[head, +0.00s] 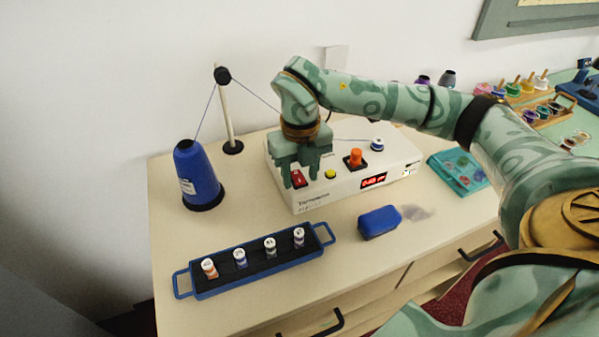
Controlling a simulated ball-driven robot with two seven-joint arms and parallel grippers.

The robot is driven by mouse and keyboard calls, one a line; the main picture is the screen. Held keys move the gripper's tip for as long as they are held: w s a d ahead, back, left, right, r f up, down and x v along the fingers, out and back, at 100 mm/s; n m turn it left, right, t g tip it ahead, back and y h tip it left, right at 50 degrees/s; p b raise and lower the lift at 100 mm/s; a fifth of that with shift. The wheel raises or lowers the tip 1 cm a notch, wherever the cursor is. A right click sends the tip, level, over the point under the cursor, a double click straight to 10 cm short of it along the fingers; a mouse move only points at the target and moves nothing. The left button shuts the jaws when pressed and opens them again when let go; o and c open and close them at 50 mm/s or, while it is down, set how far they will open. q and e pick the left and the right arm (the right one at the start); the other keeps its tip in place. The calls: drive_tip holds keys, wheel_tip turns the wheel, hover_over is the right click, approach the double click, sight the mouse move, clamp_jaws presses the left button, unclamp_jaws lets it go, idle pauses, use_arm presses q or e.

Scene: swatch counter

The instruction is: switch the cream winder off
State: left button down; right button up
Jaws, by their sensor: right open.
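The cream winder (335,190) stands on the counter near the back wall. Its top front carries a red rocker switch (299,178) at the left, a yellow button (330,174) and an orange knob (355,157). A red lit display (373,181) shows on its front face. My right gripper (299,181) is open, pointing down over the left end of the winder, with its fingers at the red switch. I cannot tell whether they touch it. The fingers partly hide the switch and the winder's left top. My left gripper is not in view.
A blue thread cone (197,175) and a guide post (227,120) stand left, with thread running to a small spool (377,144) on the winder. A blue tray (250,266) holds several spools in front. A blue block (379,222) and teal case (459,173) lie right.

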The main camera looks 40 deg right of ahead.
clamp_jaws()
drive_tip(key=p, duration=0.1)
drive_tip(key=r+g+p, duration=0.1)
drive_tip(key=p, duration=0.1)
drive_tip(key=shift+w+g, duration=0.2)
drive_tip(key=shift+g, duration=0.1)
drive_tip(key=shift+w+d+f+g+y+p, duration=0.1)
drive_tip(key=shift+w+f+g+y+p, duration=0.15)
drive_tip(key=shift+g+p, duration=0.3)
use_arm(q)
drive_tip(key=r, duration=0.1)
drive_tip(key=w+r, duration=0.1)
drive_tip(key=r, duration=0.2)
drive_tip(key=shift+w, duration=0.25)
use_arm(e)
unclamp_jaws()
